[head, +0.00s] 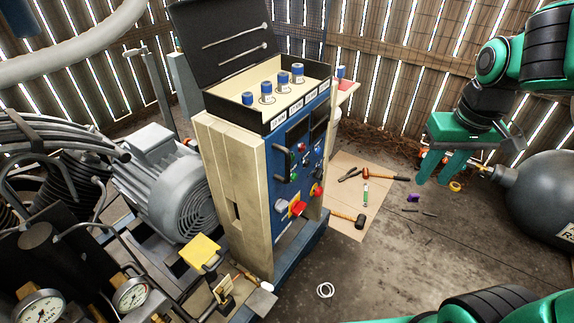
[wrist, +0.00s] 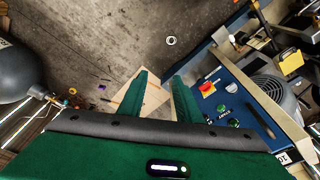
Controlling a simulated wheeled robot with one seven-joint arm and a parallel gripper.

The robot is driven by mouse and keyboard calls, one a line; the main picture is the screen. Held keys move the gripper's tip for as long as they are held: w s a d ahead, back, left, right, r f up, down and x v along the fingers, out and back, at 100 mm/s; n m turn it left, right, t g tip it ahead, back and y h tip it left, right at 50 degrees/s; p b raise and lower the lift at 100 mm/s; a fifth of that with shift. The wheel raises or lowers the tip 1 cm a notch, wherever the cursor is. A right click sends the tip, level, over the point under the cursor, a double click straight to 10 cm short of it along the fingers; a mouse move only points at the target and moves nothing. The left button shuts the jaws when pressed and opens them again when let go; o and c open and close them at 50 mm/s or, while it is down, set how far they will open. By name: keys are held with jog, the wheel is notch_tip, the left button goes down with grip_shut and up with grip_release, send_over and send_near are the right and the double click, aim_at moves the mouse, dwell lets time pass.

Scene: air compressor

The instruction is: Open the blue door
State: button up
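The cabinet's blue front panel (head: 306,165) faces right in the head view and carries knobs, a red switch and dark handles. I take it as the blue door; it looks closed, flush with the cream cabinet (head: 232,185), though its exact edges are hard to tell. The panel also shows in the wrist view (wrist: 240,100), to the right of my fingers. My gripper (head: 434,182) hangs at the right in the head view, clear of the cabinet. In the wrist view my gripper (wrist: 160,77) has its two green fingers apart with nothing between them.
A black lid (head: 215,40) stands raised over blue knobs on the cabinet top. Hammers and other tools (head: 366,190) lie on a board on the floor. A grey tank (head: 545,190) is at the right, a motor (head: 165,180) at the left. Floor before the cabinet is mostly clear, with a white ring (head: 325,290).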

jog(key=w+a+n+t+y, duration=0.1)
jog(key=w+a+n, duration=0.25)
jog(key=a, duration=0.35)
jog(key=w+a+n, duration=0.2)
jog(key=w+a, duration=0.3)
jog(key=a, duration=0.3)
jog(key=n+y, duration=0.2)
jog(key=n, duration=0.1)
send_near(288, 178)
jog(key=shift+t, duration=0.3)
jog(key=x, duration=0.2)
jog(key=w+x, duration=0.1)
jog(key=x, duration=0.4)
jog(key=shift+w+a+r, duration=0.2)
jog(key=shift+a+r, duration=0.15)
jog(key=shift+a, duration=0.05)
grip_shut()
